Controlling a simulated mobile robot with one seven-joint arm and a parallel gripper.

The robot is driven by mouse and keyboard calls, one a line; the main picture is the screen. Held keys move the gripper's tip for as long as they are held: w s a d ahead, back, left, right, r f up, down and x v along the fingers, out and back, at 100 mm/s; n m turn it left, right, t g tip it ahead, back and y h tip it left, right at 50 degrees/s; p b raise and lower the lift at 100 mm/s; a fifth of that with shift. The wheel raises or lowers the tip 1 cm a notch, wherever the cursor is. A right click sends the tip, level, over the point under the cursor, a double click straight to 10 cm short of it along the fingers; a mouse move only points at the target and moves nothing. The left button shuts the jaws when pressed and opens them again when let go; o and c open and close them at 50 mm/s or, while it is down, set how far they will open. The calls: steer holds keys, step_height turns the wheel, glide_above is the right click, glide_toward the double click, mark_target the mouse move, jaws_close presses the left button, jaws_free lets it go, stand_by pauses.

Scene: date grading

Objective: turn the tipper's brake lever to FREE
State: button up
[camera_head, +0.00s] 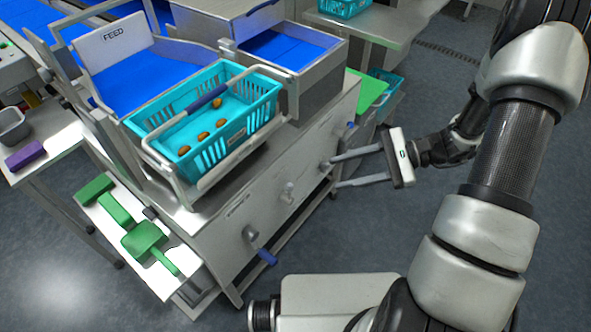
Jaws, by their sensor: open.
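The tipper's grey cabinet (255,205) stands in the middle, with a row of fittings on its right-hand side panel. A grey knob-like fitting (288,194) sits midway along, and a smaller one (325,163) is farther along. I cannot tell which is the brake lever or read any FREE mark. My gripper (336,171) is open and empty, its fingers pointing left toward the panel's far end, near the small fitting. Whether it touches is unclear.
A teal crate (262,112) with several dates sits in the tipper's cradle, under a bar with a dark blue grip (206,97). The FEED chute (113,40) is behind. Green tools (145,240) lie on a low white shelf. Floor right of the cabinet is partly clear.

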steer(key=w+d+f+m+t+y+b, duration=0.15)
steer(key=f+m+t, duration=0.3)
steer(key=f, duration=0.55)
steer(key=d+f+m+t+y+b, duration=0.1)
steer(key=d+f+m+t+b, duration=0.25)
steer(key=f, duration=0.65)
steer(key=w+a, duration=0.3)
steer(key=a, duration=0.5)
steer(key=w+a+m, duration=0.1)
steer(key=w+a, duration=0.3)
steer(key=a, duration=0.4)
steer(key=shift+w+a+f, duration=0.3)
steer(key=shift+a, duration=0.05)
steer(key=shift+c, duration=0.4)
jaws_close()
